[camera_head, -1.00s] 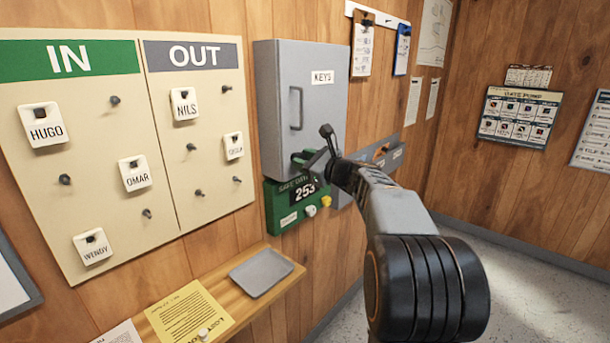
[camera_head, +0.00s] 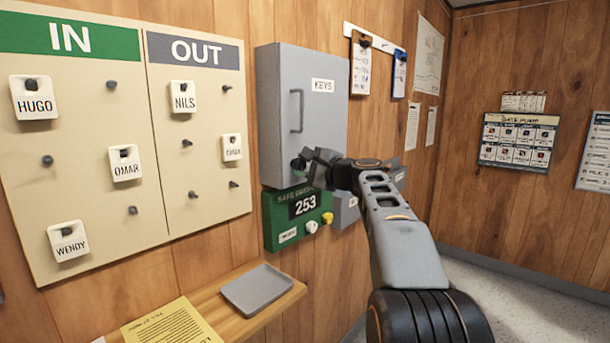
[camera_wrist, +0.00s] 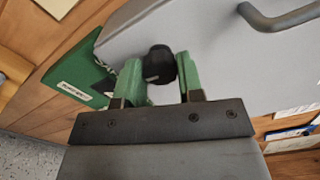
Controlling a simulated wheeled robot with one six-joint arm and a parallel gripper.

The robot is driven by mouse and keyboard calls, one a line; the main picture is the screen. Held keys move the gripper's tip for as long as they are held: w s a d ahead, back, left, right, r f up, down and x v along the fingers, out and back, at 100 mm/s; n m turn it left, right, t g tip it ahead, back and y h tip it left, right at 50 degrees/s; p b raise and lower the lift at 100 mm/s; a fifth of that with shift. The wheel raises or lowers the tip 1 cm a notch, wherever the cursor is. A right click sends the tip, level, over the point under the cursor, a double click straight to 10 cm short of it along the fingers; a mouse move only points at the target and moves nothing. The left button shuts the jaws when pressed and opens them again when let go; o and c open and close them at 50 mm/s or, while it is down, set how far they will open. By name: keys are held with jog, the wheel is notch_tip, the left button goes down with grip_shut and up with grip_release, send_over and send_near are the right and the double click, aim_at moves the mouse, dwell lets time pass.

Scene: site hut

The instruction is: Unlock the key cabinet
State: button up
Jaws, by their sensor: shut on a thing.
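The grey key cabinet (camera_head: 300,125) hangs on the wood wall, its door closed, with a "KEYS" label and a bar handle (camera_head: 296,110). The handle also shows at the top right of the wrist view (camera_wrist: 282,14). A round black knob (camera_wrist: 159,65) sits low on the cabinet door. My gripper (camera_wrist: 158,80) has its green fingers on both sides of the knob and is shut on it. In the head view my gripper (camera_head: 308,162) is at the lower part of the door and partly hides the knob.
A green "253" counter box (camera_head: 285,236) with white and yellow knobs is just below the cabinet. A shelf (camera_head: 217,304) with a grey tray (camera_head: 258,287) is lower left. An IN/OUT tag board (camera_head: 100,205) is on the left. Clipboards (camera_head: 361,65) hang right.

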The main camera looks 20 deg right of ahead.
jog(key=shift+n+b, duration=0.4)
jog(key=shift+n, duration=0.3)
jog(key=o, duration=0.9)
jog(key=b+v, duration=0.1)
jog(key=v, duration=1.2)
jog(key=shift+s+d, duration=0.2)
jog(key=shift+s, duration=0.2)
